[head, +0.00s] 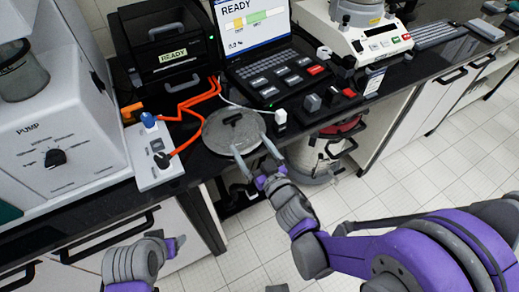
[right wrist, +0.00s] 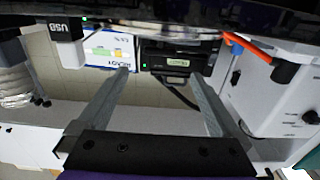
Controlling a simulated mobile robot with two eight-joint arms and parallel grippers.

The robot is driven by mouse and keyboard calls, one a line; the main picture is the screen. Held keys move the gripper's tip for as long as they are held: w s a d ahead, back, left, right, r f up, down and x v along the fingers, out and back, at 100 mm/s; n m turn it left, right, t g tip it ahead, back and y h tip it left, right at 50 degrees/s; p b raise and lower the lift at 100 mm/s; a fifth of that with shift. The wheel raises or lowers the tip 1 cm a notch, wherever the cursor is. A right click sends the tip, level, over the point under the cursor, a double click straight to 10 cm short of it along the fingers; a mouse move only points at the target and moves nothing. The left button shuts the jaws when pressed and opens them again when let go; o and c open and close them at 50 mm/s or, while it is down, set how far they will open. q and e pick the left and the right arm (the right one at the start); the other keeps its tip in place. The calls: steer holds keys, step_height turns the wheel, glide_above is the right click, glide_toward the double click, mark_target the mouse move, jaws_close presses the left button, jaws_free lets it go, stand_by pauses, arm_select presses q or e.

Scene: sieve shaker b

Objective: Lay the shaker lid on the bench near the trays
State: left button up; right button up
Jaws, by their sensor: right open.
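The round grey shaker lid (head: 222,136), with a dark handle on top, lies flat at the front edge of the black bench. My right gripper (head: 251,146) is open and empty at the lid's near right edge. Its fingers overlap the lid in the head view; I cannot tell whether they touch it. In the right wrist view the two fingers (right wrist: 162,88) stand wide apart with nothing between them. My left gripper (head: 174,245) is low at the bottom left, in front of the cabinets; its jaw opening is unclear. I cannot make out the trays for certain.
Orange cables (head: 190,108) and a white socket strip (head: 155,158) lie left of the lid. A white pump unit (head: 65,125) stands farther left. A white scale (head: 365,40) stands right.

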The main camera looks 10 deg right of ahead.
mark_target(234, 121)
steer(key=s+d+f+m+g+h, duration=0.45)
steer(key=s+d+g+h, duration=0.3)
steer(key=s+d, duration=0.35)
steer(key=s+f+g+y, duration=0.25)
steer(key=s+g, duration=0.25)
steer(key=s, duration=0.4)
steer(key=w+a+r+n+t+h+b, duration=0.1)
steer(key=w+r+t+b, duration=0.15)
steer(key=w+t, duration=0.95)
steer(key=w+a+r+n+y, duration=0.1)
steer(key=w+a+y, duration=0.1)
steer(key=w+a, duration=0.1)
steer(key=w+a+r+n+y+b, duration=0.1)
steer(key=w+a, duration=0.2)
steer(key=a, duration=0.1)
steer(key=w+a+r+n+y, duration=0.1)
steer(key=w+a+y, duration=0.1)
steer(key=w+a, duration=0.1)
steer(key=shift+w+a+r+y+b, duration=0.2)
steer(key=shift+a+r+y+b, duration=0.1)
steer(key=shift+a+r, duration=0.1)
steer(key=shift+n+t, duration=0.25)
steer(key=x, duration=0.4)
steer(key=shift+w+a+r, duration=0.1)
steer(key=shift+w+a, duration=0.1)
steer(key=shift+w, duration=0.1)
steer(key=shift+p+x, duration=0.55)
steer(key=shift+x, duration=2.55)
steer(key=shift+d+r, duration=0.1)
steer(key=shift+d, duration=0.05)
